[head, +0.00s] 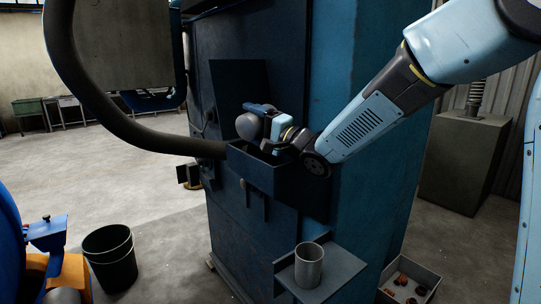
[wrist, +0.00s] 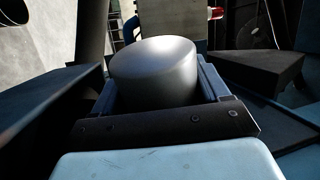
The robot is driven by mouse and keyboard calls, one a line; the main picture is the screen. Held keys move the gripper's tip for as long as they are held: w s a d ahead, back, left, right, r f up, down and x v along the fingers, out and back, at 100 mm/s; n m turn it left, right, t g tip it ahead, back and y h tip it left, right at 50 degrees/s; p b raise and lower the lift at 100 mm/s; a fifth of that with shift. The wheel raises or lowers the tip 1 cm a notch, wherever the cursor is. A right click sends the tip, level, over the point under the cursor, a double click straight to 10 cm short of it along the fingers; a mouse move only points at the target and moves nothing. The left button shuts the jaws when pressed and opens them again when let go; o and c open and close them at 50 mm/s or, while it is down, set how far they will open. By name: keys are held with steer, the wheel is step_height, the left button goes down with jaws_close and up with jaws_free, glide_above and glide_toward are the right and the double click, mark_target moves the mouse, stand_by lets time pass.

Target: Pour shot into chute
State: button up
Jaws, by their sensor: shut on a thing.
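My gripper (head: 262,120) is shut on a grey round-ended cup (head: 248,127), held tilted just above the chute (head: 262,176), a dark blue open-topped box on the front of the blue machine. In the wrist view the cup (wrist: 153,72) sits between the jaws with a smooth, closed end showing. Its mouth is hidden, and I see no shot in or leaving it. The chute's inside is mostly hidden by the gripper and its front wall. A second grey cup (head: 309,264) stands upright on a small shelf (head: 340,268) below.
A thick dark hose (head: 100,105) curves to the chute's left side. A dark bucket (head: 110,258) stands on the floor at left. A tray with several brown pieces (head: 412,278) lies at lower right, and a grey cabinet (head: 462,160) stands behind.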

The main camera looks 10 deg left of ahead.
mark_target(251, 119)
steer(key=n, duration=0.1)
steer(key=s+n, duration=0.1)
steer(key=shift+s+a+r+n+g, duration=0.2)
steer(key=shift+a+r+n+g, duration=0.1)
steer(key=shift+a+r, duration=0.05)
steer(key=shift+f+n+g, duration=0.3)
steer(key=shift+f+n, duration=0.2)
steer(key=shift+n, duration=0.3)
steer(key=n+b, duration=0.1)
steer(key=n, duration=0.2)
steer(key=shift+g, duration=0.4)
steer(key=shift+f+n, duration=0.4)
steer(key=shift+n, duration=0.5)
step_height(251, 119, up, 2)
steer(key=shift+s+r+n+g, duration=0.15)
steer(key=shift+n+g, duration=0.25)
steer(key=shift+n, duration=0.6)
steer(key=shift+s+a+r+n+b, duration=0.15)
steer(key=shift+s+a+n+b, duration=0.25)
steer(key=shift+n, duration=0.5)
steer(key=shift+s+a+r+n+g, duration=0.15)
steer(key=shift+s+r+n+g, duration=0.25)
steer(key=shift+n, duration=0.6)
steer(key=shift+s+a+r+n+g+h+b, duration=0.15)
steer(key=shift+s+a+r+n+h+b, duration=0.15)
steer(key=shift+n, duration=0.65)
steer(key=shift+s+a+r+n+g+h+b, duration=0.15)
steer(key=shift+s+n, duration=0.25)
steer(key=shift+n, duration=0.55)
steer(key=shift+d, duration=0.1)
